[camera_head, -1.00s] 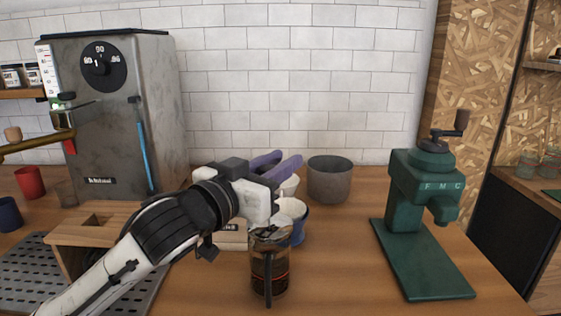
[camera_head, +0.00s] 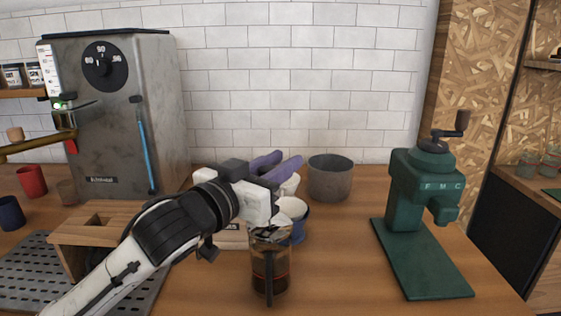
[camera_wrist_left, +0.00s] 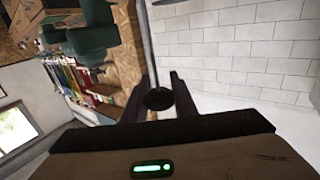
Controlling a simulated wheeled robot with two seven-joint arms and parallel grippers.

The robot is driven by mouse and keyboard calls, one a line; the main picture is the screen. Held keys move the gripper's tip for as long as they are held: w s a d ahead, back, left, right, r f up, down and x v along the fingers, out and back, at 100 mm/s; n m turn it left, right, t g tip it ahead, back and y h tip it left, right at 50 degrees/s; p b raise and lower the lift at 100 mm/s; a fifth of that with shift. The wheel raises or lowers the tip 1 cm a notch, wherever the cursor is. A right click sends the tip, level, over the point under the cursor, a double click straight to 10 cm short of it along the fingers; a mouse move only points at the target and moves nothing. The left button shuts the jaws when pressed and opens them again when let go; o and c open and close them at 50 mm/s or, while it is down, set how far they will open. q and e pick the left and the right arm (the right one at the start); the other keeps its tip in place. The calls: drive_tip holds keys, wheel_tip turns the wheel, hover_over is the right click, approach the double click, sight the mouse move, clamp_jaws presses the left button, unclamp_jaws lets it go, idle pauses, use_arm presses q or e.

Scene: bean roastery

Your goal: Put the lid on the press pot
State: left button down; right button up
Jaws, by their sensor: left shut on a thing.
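The press pot (camera_head: 270,275), a glass pot with a dark handle and dark liquid low inside, stands upright on the wooden counter. My left gripper (camera_head: 274,216) is over its top. The gripper's fingers are mostly hidden behind its white body in the head view. A silvery lid (camera_head: 272,233) shows at the pot's mouth, but I cannot tell whether it is seated or just above the rim. In the left wrist view, a dark round knob (camera_wrist_left: 158,98) on a thin rod sits between the fingers of my left gripper (camera_wrist_left: 158,92). My right gripper is not in view.
A blue cup (camera_head: 299,232), purple-handled things (camera_head: 268,162) and a grey canister (camera_head: 330,178) stand behind the pot. A green grinder (camera_head: 420,220) stands at the right and a grey machine (camera_head: 115,120) at the left. The counter between pot and grinder is clear.

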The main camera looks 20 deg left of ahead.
use_arm(q)
drive_tip(key=shift+f, duration=0.6)
idle(1.5)
drive_tip(key=c, duration=1.4)
unclamp_jaws()
drive_tip(key=shift+o, duration=0.2)
drive_tip(key=shift+s+f, duration=0.1)
drive_tip(key=shift+s, duration=0.1)
drive_tip(key=p+v, duration=0.5)
drive_tip(key=v, duration=0.5)
